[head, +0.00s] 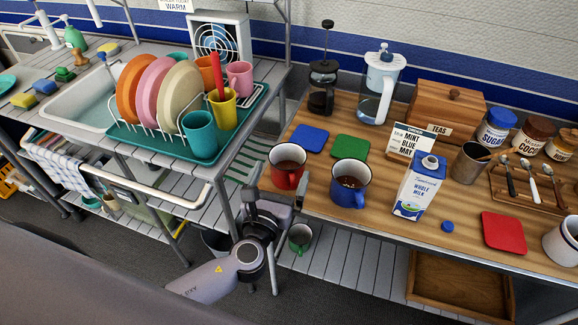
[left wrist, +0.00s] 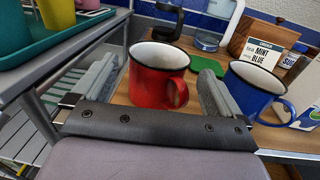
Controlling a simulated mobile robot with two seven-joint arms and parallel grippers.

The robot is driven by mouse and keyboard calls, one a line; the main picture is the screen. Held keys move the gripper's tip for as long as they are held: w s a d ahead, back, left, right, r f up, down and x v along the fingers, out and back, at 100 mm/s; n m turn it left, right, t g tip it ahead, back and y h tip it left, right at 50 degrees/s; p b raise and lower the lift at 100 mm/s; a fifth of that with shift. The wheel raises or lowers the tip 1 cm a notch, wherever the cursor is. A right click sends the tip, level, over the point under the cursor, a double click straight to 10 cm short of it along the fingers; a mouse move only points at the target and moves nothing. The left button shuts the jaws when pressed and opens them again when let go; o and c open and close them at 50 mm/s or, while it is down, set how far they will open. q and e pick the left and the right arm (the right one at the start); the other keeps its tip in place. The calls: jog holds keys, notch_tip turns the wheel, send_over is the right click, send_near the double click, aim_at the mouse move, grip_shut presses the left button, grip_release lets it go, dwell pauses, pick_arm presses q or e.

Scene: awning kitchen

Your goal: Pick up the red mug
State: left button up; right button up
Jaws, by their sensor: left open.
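My left gripper (head: 278,190) comes up from the front of the counter, close to the mug. In the left wrist view my left gripper (left wrist: 155,92) is open, with a finger on each side of the mug. I cannot tell whether either finger touches it. My right gripper is not in view.
A blue mug (head: 349,184) stands just right of the red mug, close to the right finger. A milk carton (head: 415,190) is farther right. Blue (head: 310,139) and green (head: 350,148) coasters lie behind. A dish rack on a teal tray (head: 195,150) stands left, across a gap.

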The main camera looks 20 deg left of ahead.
pick_arm(q)
jog(key=shift+w+a, duration=0.1)
jog(key=shift+w, duration=2.4)
jog(key=c, duration=0.9)
jog(key=shift+r, duration=0.1)
